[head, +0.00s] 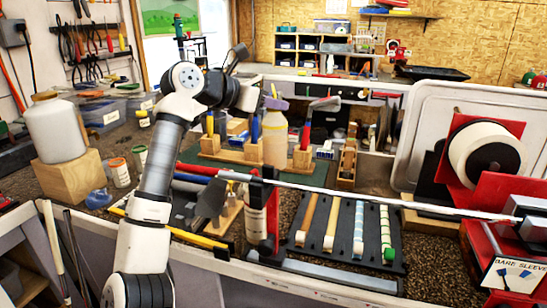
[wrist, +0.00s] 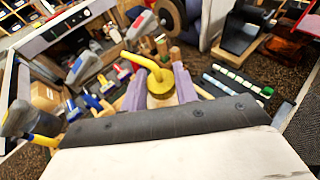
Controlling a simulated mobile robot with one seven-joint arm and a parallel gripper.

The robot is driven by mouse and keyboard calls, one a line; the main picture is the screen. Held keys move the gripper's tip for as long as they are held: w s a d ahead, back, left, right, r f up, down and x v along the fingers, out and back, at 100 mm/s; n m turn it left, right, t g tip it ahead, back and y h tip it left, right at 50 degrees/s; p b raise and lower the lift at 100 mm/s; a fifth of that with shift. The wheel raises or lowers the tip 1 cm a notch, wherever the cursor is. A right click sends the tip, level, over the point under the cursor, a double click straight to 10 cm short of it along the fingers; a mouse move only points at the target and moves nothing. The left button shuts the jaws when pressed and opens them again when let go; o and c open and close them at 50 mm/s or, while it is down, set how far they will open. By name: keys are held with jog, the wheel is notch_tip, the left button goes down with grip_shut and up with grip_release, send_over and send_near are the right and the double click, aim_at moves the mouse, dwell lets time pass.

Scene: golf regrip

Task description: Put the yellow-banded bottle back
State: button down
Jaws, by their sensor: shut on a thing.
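In the wrist view the two purple fingers of my gripper (wrist: 160,88) are closed around the bottle's neck. The bottle's bent yellow spout (wrist: 147,62) sticks up between them. The bottle looks upright.
A club shaft (head: 400,199) runs across the bench through a red clamp (head: 270,225) to the right. Several grips lie on a black tray (head: 345,250). Wooden blocks with upright tools (head: 235,150) crowd the bottle. A white jug (head: 55,130) stands on a block at left.

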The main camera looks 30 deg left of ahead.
aim_at(264, 152)
notch_tip(264, 152, down, 12)
jog(key=shift+f+p, duration=0.2)
jog(key=shift+p, duration=0.8)
jog(key=shift+f, duration=0.2)
jog(key=c, duration=1.1)
grip_release()
jog(key=shift+r, duration=0.25)
jog(key=shift+s+a, duration=0.15)
jog(key=shift+s, duration=0.1)
jog(key=b+v, duration=0.4)
jog(key=v, duration=0.7)
jog(key=shift+s, duration=0.2)
